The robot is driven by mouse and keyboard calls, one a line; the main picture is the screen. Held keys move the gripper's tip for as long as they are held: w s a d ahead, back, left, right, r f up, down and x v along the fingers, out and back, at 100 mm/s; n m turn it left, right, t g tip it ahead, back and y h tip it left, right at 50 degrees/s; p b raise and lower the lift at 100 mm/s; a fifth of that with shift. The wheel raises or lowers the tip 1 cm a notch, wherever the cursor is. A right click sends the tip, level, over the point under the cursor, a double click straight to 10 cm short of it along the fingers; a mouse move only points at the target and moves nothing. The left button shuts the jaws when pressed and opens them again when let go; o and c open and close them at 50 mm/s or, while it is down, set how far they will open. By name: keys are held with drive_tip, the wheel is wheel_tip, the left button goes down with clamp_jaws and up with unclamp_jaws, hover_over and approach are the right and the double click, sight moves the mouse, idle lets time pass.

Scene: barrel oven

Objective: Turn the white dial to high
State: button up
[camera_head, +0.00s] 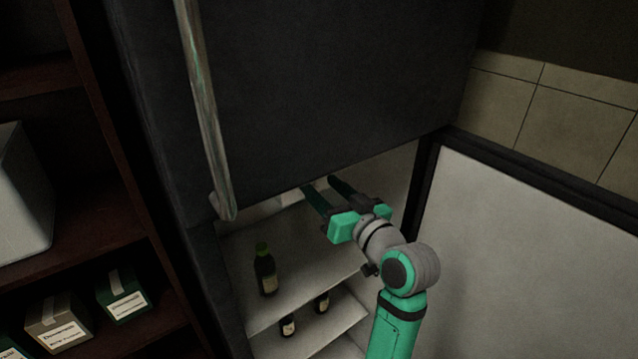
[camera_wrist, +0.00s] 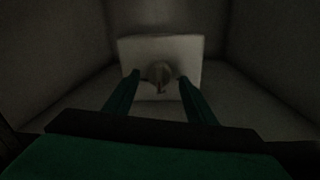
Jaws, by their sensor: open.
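The dial (camera_wrist: 160,74) shows in the wrist view as a small round grey knob with a pointer-like part hanging down. It sits on a pale square panel (camera_wrist: 132,48) on the back wall of the fridge-like compartment. My gripper (camera_wrist: 158,77) is open, with one green finger on each side of the dial. I cannot tell whether the fingers touch it. In the head view my gripper (camera_head: 318,183) reaches into the compartment under the dark upper door, and the dial is hidden there. The dial's markings are too dark to read.
A green-capped bottle (camera_head: 265,272) stands on the compartment shelf (camera_head: 318,250), left of my arm. Small bottles (camera_head: 288,325) stand on the shelf below. The dark upper door (camera_head: 320,80) with its long handle (camera_head: 205,110) hangs above. An open pale door panel (camera_head: 530,250) is at right.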

drive_tip(key=shift+x, duration=0.85)
drive_tip(key=c, duration=1)
drive_tip(key=shift+c, duration=0.2)
